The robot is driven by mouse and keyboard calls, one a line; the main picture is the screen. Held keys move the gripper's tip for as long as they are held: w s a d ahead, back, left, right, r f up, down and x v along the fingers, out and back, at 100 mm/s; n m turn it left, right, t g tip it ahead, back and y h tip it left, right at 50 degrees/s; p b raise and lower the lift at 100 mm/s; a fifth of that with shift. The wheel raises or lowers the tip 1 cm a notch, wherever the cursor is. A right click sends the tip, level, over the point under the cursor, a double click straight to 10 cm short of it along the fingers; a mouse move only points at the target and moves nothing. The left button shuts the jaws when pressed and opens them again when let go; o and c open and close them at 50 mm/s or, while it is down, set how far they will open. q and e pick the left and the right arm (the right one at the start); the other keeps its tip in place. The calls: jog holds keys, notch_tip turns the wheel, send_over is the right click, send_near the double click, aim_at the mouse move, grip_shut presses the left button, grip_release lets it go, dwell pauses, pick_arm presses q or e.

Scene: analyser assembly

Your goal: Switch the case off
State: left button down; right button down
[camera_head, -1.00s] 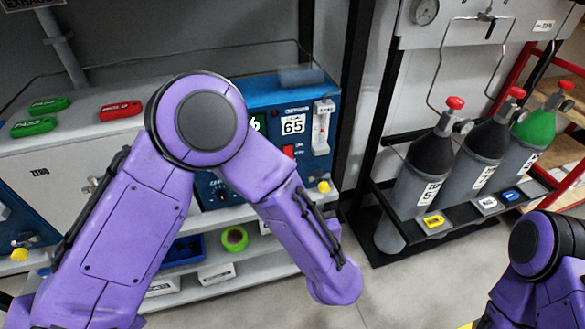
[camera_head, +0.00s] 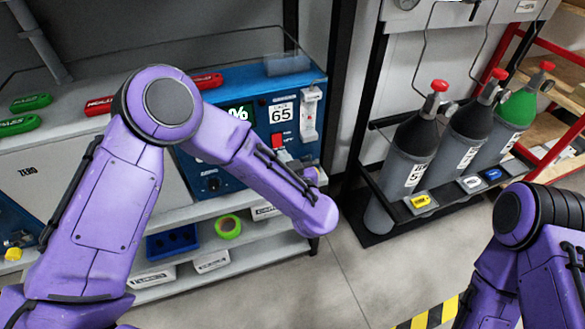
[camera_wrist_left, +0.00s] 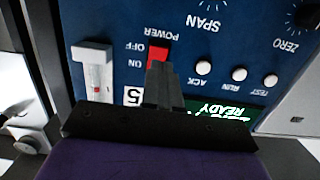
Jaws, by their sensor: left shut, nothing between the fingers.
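The blue analyser case (camera_head: 318,120) stands on the bench behind my left arm, with a lit display and a 65 label on its front. Its red power switch (camera_head: 278,140) shows just above my left forearm. In the left wrist view the panel appears upside down, with the red switch (camera_wrist_left: 158,54) beside the OFF and ON marks and a green READY display (camera_wrist_left: 222,110) lit. My left gripper (camera_wrist_left: 160,72) is shut and empty, its tips right at the switch and covering part of it. Contact cannot be told. My right gripper is out of view.
A white flow tube (camera_head: 309,115) stands on the panel right of the switch. A rack holds gas cylinders (camera_head: 410,150) further right. Red and green tags lie on the case top at left. A green tape roll (camera_head: 228,227) sits on the shelf below.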

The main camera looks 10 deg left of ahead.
aim_at(277, 145)
pick_arm(q)
jog(key=x, duration=0.3)
jog(key=shift+w+a+p, duration=0.15)
jog(key=shift+w+p, duration=0.05)
jog(key=shift+p, duration=0.2)
